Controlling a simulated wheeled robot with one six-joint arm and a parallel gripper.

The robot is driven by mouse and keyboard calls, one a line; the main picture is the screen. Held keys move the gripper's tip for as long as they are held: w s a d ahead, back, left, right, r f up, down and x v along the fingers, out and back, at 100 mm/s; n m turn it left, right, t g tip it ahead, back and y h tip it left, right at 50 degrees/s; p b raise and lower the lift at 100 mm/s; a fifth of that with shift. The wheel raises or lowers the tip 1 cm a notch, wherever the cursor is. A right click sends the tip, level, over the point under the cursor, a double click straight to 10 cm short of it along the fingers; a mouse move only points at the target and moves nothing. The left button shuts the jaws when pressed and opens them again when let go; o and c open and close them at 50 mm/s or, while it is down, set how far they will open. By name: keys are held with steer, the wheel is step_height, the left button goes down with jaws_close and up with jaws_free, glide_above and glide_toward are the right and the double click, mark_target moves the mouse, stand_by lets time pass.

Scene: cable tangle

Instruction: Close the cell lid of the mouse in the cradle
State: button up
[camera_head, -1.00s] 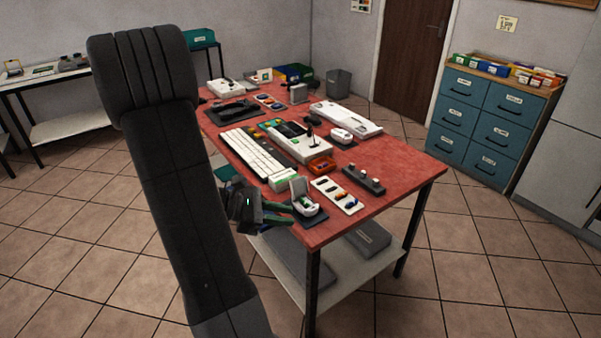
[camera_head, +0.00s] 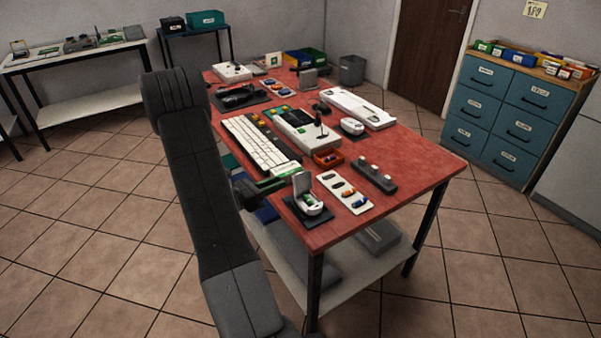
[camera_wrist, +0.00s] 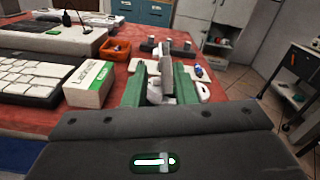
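The white mouse (camera_head: 311,204) sits in a dark cradle (camera_head: 292,214) at the table's near corner in the head view. Its cell lid (camera_head: 302,183) stands raised, and something green shows inside the mouse. In the wrist view the lid (camera_wrist: 167,62) and part of the white mouse (camera_wrist: 154,92) show beyond and between my green fingers. My gripper (camera_wrist: 160,80) is open, its fingers apart with nothing seen held. I cannot tell whether a finger touches the mouse.
A white and green box (camera_wrist: 90,84) stands just left of my fingers, beside the keyboard (camera_head: 255,143). An orange tray (camera_head: 328,158), a white card with small parts (camera_head: 345,193) and a dark bar with knobs (camera_head: 374,178) lie beyond the mouse. Table space right of them is clear.

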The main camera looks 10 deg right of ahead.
mark_target(300, 174)
steer(key=p+x, duration=0.1)
steer(key=x, duration=0.8)
steer(key=shift+c, duration=0.5)
